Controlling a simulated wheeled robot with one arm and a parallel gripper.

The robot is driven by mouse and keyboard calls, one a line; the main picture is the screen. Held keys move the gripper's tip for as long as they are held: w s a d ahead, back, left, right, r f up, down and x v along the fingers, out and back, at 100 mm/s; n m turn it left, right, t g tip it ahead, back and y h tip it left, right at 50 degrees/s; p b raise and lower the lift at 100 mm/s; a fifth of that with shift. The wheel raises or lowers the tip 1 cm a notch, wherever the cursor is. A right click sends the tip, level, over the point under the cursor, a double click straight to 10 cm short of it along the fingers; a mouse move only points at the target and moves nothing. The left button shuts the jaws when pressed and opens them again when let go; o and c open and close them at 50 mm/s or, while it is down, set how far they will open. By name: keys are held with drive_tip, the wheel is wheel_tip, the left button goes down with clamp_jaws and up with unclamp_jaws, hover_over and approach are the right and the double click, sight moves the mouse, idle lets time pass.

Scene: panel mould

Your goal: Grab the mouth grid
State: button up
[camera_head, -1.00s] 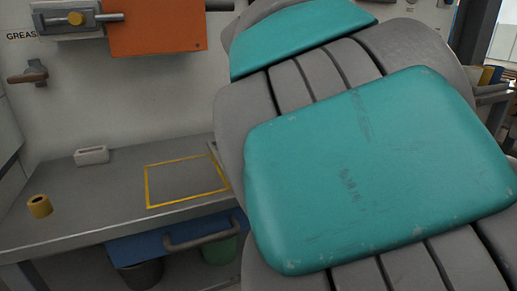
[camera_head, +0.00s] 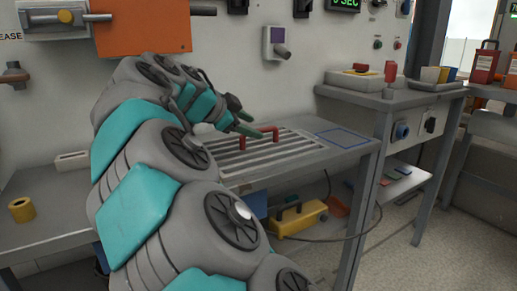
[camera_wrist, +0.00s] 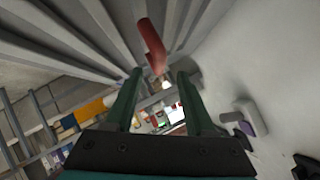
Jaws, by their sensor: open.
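The mouth grid (camera_head: 262,161) is a panel of pale parallel slats lying flat on the bench, with a red handle (camera_head: 262,134) at its back right. My gripper (camera_head: 243,117) is open and empty, just above and left of the back handle. In the wrist view, the slats (camera_wrist: 75,38) fill the upper left. A red handle (camera_wrist: 151,45) stands ahead of the gap between the green fingers of my gripper (camera_wrist: 159,75). I see no contact.
An orange panel (camera_head: 143,32) hangs on the wall behind my arm. A yellow ring (camera_head: 22,210) and a white block (camera_head: 71,161) sit on the left bench. A blue-outlined area (camera_head: 347,138) right of the grid is clear. A yellow case (camera_head: 298,219) is below the bench.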

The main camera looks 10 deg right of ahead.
drive_tip(key=x, duration=0.4)
drive_tip(key=shift+w+d+f, duration=0.15)
drive_tip(key=shift+f, duration=0.25)
clamp_jaws()
idle(1.0)
